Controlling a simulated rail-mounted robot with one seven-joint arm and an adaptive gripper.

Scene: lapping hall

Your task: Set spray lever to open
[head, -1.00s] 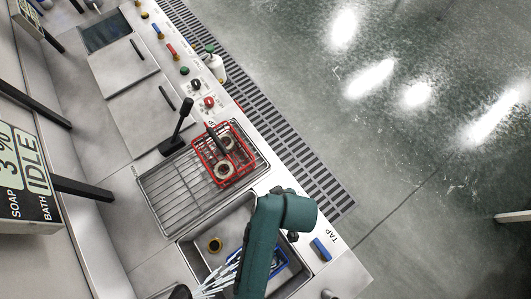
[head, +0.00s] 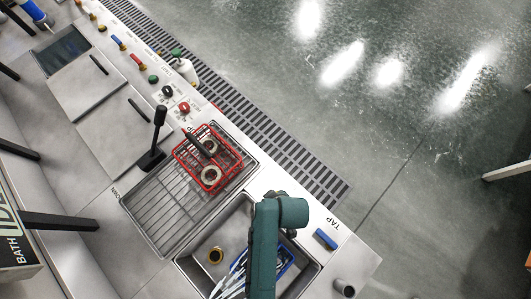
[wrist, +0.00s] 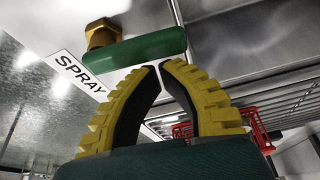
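The spray lever (wrist: 138,50) is a green bar on a brass hex fitting (wrist: 102,34). It lies almost level across the upper wrist view, its free end pointing right. A white SPRAY label (wrist: 80,74) is beside it on the left. My gripper (wrist: 161,66) has yellow ribbed fingers with dark pads. The fingertips are almost together, with nothing between them, just below the bar in the picture. I cannot tell whether they touch it. In the head view my green arm covers part of the sink, and neither my gripper nor the spray lever can be made out.
A red basket with metal rings (head: 233,169) stands on the wire rack (head: 158,217); it also shows in the wrist view (wrist: 256,132). A blue TAP lever (head: 326,239) is right of my arm. A black upright lever (head: 158,128) stands left of the basket.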

